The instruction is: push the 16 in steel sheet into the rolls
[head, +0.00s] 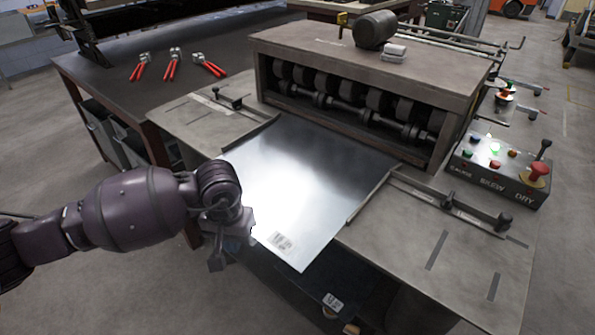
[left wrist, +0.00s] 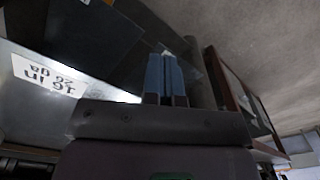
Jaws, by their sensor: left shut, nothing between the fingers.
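The steel sheet (head: 318,172) lies flat on the machine's feed table between two edge guides. Its far edge is at the front of the roll housing (head: 360,85), just below the row of rolls (head: 350,100); I cannot tell whether it touches them. Its near corner overhangs the table front, with a white label. The label, reading 16 IN, shows on the sheet in the left wrist view (left wrist: 45,78). My left gripper (head: 216,258) is at the sheet's near left edge, shut and empty; contact is unclear. Its closed blue fingers show in the wrist view (left wrist: 165,78). My right gripper is out of view.
A control box (head: 500,170) with lit buttons and a red stop knob stands right of the rolls. A dark workbench (head: 110,75) with red-handled snips is at the back left. A motor (head: 377,29) sits on the housing. Another label shows on a dark shelf below.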

